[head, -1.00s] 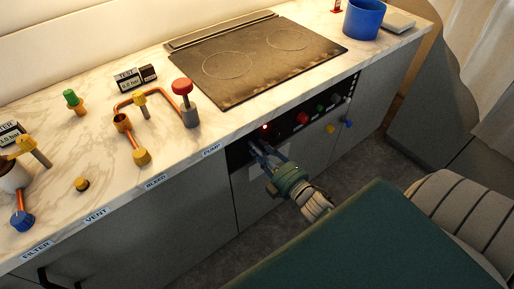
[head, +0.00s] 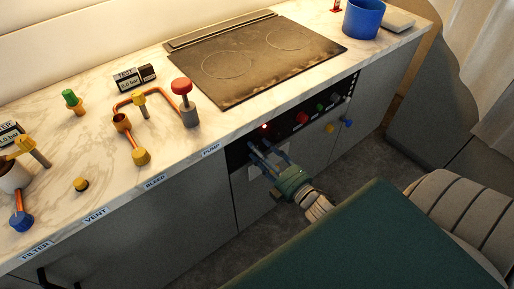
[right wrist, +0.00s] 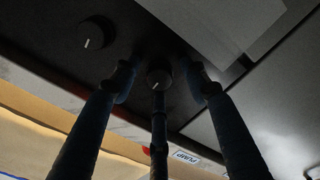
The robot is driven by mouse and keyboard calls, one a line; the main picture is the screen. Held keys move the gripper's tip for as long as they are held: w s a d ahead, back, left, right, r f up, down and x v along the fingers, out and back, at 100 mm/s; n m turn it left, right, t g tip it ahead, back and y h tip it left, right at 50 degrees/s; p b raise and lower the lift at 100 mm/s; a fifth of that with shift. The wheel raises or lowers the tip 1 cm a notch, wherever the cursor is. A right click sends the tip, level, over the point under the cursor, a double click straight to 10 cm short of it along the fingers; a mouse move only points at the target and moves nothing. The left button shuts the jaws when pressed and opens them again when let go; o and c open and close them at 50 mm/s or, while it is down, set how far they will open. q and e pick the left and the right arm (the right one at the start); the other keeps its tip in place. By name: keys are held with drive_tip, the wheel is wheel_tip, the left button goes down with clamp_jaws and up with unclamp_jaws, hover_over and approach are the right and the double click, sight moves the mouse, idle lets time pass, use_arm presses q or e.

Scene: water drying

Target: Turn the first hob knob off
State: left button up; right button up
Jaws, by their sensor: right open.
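The hob's black control panel (head: 238,155) is on the cabinet front below the worktop. My right gripper (head: 266,153) is at the left part of this panel, with its fingers spread. In the right wrist view a small dark round knob (right wrist: 158,78) with a white mark sits between the open fingertips; I cannot tell whether they touch it. A second dark knob (right wrist: 95,34) with a white mark is to its upper left, clear of the fingers. A small red light (head: 265,127) glows on the panel above the gripper. My left gripper is not in view.
The black hob (head: 255,65) is set in the marble worktop (head: 110,185). Copper piping with a red-topped valve (head: 182,88) stands left of it. A red button (head: 302,118) and several coloured knobs lie further right on the panel. A blue pot (head: 364,20) stands at the back right.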

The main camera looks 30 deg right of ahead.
drive_tip(key=s, duration=1)
drive_tip(key=shift+s+d, duration=0.25)
drive_tip(key=shift+d, duration=0.15)
drive_tip(key=s+a+f+m+g+h, duration=0.1)
drive_tip(key=s+f+m+g, duration=0.2)
drive_tip(key=f, duration=0.7)
drive_tip(key=s+a+f+m+g, duration=0.2)
drive_tip(key=s+f, duration=0.1)
drive_tip(key=f, duration=0.7)
drive_tip(key=s+a+f+m+g+h, duration=0.1)
drive_tip(key=s+f+m+g, duration=0.2)
drive_tip(key=f, duration=0.7)
drive_tip(key=s+a+f+m+g, duration=0.1)
drive_tip(key=s+a+f+g, duration=0.2)
drive_tip(key=s+f, duration=0.5)
drive_tip(key=s+a+f+m+g, duration=0.2)
drive_tip(key=s+f+g, duration=0.4)
drive_tip(key=s, duration=0.9)
wheel_tip(320, 180, down, 3)
drive_tip(key=shift+s+a+r+m, duration=0.2)
drive_tip(key=shift+s+a+m, duration=0.1)
drive_tip(key=shift+a, duration=0.1)
